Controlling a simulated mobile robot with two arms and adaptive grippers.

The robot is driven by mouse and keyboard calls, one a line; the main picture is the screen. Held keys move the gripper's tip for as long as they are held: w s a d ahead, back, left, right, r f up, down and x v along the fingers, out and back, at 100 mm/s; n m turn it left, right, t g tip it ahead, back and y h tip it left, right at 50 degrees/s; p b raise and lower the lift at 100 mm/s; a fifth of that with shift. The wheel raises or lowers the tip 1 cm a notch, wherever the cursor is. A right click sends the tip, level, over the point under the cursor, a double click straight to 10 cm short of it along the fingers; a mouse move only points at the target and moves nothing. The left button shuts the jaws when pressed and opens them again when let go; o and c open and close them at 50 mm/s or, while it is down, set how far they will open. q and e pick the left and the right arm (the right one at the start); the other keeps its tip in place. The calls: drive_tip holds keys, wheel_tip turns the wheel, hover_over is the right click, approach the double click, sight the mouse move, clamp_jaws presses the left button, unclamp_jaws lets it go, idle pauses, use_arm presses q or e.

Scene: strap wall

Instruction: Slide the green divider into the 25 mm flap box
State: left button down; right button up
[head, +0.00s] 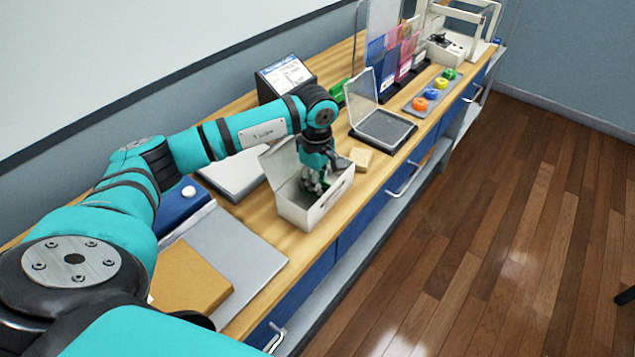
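My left gripper (316,185) reaches down from above into an open white box (299,213) on the bench. The box's flap (279,160) stands raised at its back left side. A little green shows around the fingertips inside the box; I cannot tell whether it is the green divider or whether the fingers hold it. The fingers are small and partly hidden by the box's front wall. Another green piece (338,93) lies farther back, partly behind my arm. I cannot read any 25 mm marking. My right gripper is not in view.
A small wooden block (361,157) sits right of the box, before a dark tray with a clear raised lid (383,130). A grey panel (236,255) and tan board (188,282) lie in front left. Colored rings (420,104) and a labelled stand (286,77) are farther back.

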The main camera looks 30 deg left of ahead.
use_arm(q)
drive_tip(key=shift+f, duration=0.2)
drive_tip(key=c, duration=1.4)
unclamp_jaws()
drive_tip(key=shift+r, duration=0.1)
drive_tip(key=shift+r+p, duration=2.25)
drive_tip(key=shift+r, duration=2.2)
